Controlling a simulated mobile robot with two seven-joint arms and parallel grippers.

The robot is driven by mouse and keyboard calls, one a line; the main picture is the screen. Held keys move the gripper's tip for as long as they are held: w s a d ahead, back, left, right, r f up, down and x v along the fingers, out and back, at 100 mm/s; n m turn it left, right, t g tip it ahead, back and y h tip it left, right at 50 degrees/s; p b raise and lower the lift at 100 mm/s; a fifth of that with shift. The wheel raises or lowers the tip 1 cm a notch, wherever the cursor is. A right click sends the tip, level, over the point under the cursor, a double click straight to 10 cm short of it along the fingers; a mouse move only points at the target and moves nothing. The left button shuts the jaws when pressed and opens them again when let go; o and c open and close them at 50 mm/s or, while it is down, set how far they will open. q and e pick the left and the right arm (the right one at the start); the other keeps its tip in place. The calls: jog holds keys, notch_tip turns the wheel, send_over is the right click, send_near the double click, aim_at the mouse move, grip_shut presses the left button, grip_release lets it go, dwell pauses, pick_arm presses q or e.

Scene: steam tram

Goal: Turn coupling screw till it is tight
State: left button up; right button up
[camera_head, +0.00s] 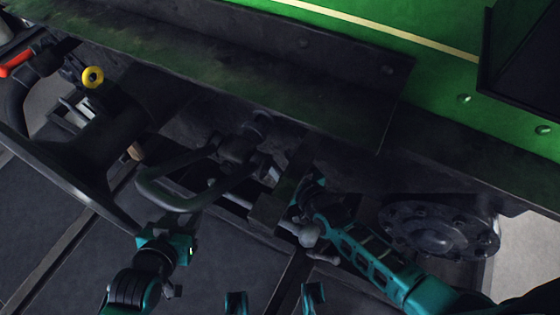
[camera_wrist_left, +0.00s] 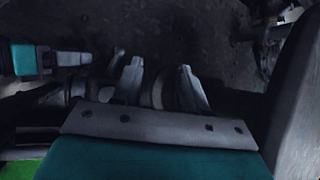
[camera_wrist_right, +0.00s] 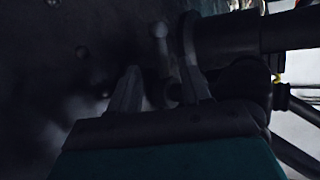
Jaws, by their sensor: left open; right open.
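The coupling hangs under the dark buffer beam at the middle of the head view, with a bent grey link loop (camera_head: 165,195) to the left. A light grey bar with a rounded knob (camera_head: 308,235), apparently the coupling screw's handle, hangs beside my right gripper (camera_head: 300,200). In the right wrist view a grey rod with a rounded end (camera_wrist_right: 158,32) stands between my open right fingers (camera_wrist_right: 158,95); contact cannot be told. My left gripper (camera_head: 195,220) is open just below the loop. In the left wrist view grey rounded metal (camera_wrist_left: 160,92) shows between its fingers. The screw's thread is hidden in shadow.
The dark beam (camera_head: 230,75) and green body (camera_head: 430,25) close off the space above. A round buffer plate (camera_head: 85,190) stands left, a round flanged part (camera_head: 440,230) right. Dark floor lies below.

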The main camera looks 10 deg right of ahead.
jog(key=shift+s+d, duration=0.1)
jog(key=shift+s, duration=0.15)
